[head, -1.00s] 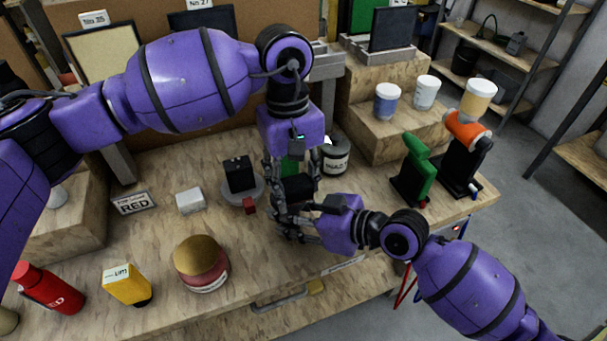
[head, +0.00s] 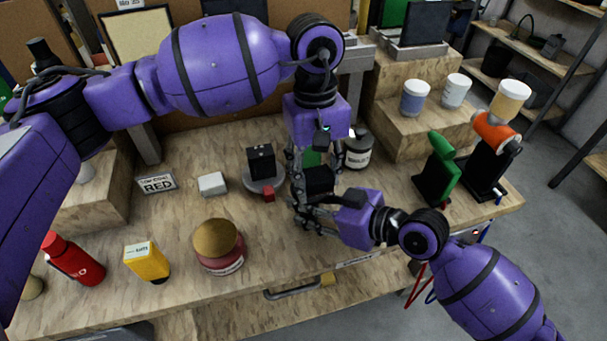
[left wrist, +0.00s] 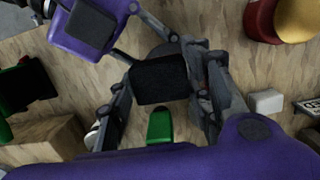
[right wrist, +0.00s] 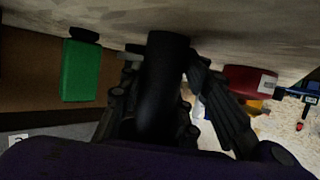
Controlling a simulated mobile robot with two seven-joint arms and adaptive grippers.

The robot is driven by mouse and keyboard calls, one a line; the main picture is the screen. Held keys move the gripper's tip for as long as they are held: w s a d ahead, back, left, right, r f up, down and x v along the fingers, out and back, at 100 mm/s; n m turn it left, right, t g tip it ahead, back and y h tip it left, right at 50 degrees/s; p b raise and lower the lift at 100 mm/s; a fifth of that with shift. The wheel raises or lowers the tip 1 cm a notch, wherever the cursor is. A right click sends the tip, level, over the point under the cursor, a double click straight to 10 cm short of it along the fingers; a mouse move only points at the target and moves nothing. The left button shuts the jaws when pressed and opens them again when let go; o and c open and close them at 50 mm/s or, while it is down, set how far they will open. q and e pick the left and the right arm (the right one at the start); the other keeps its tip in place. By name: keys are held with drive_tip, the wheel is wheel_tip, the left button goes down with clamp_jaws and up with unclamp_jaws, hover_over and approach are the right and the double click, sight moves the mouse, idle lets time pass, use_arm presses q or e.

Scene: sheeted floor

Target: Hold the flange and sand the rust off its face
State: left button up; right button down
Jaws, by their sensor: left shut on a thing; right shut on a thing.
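My left gripper (head: 312,198) points down over the bench and is shut on a black square block (left wrist: 158,80), which also shows in the head view (head: 319,181). My right gripper (head: 312,222) comes from the lower right, just below and touching or nearly touching the left. It is shut on a dark rounded piece (right wrist: 163,85), which seems to be the flange. A dark round edge (left wrist: 166,50) shows behind the block in the left wrist view. The fingers and block hide most of this piece. I cannot see rust on its face or whether the block touches it.
A grey disc (head: 253,184) with a black cube and small red block stands left of the grippers. A red tin (head: 218,256), yellow box (head: 147,262) and white block (head: 212,184) are further left.

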use_arm(q)
drive_tip(key=shift+w+d, duration=0.2)
drive_tip(key=shift+d, duration=0.7)
drive_tip(key=shift+d+r, duration=0.1)
drive_tip(key=shift+r, duration=3.95)
use_arm(e)
drive_tip(key=c, duration=1.2)
unclamp_jaws()
